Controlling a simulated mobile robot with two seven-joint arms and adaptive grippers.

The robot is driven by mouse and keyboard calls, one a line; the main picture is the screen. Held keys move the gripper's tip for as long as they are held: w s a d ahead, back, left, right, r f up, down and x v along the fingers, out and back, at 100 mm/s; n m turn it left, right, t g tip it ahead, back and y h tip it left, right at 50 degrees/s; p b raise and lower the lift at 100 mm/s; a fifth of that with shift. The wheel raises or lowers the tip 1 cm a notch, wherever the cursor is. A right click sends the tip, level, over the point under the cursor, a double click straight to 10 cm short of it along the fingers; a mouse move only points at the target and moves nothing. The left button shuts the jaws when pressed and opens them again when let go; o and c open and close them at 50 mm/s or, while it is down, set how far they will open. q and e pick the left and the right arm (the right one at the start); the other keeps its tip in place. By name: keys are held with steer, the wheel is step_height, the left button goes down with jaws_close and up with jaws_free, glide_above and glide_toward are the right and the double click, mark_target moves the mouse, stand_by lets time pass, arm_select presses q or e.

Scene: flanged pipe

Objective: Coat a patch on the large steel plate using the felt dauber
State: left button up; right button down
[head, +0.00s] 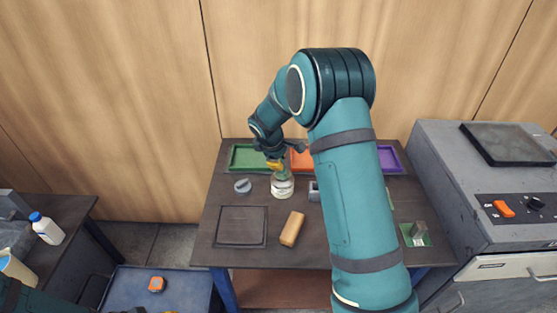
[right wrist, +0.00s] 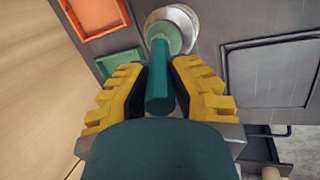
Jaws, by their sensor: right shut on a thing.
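My right gripper (head: 274,164) is over the back of the table, just above a clear glass jar (head: 282,187). In the right wrist view its yellow-and-black fingers (right wrist: 158,68) are shut on the teal handle of the felt dauber (right wrist: 158,90). The dauber's lower end meets the pale green area at the jar (right wrist: 183,20); whether the felt is inside is hidden. A large dark square plate (head: 241,226) lies flat at the table's front left, and also shows in the right wrist view (right wrist: 268,75). Of my left gripper only a little (head: 150,311) shows at the bottom edge.
Green (head: 246,156), orange (head: 301,160) and purple (head: 389,159) trays line the table's back. A grey round part (head: 242,186), a tan block (head: 292,228) and a metal part on a green base (head: 415,234) stand nearby. A grey cabinet (head: 440,160) stands right.

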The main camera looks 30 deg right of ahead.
stand_by(0.4)
steer(key=shift+r+p, duration=2.4)
steer(key=shift+r, duration=1.05)
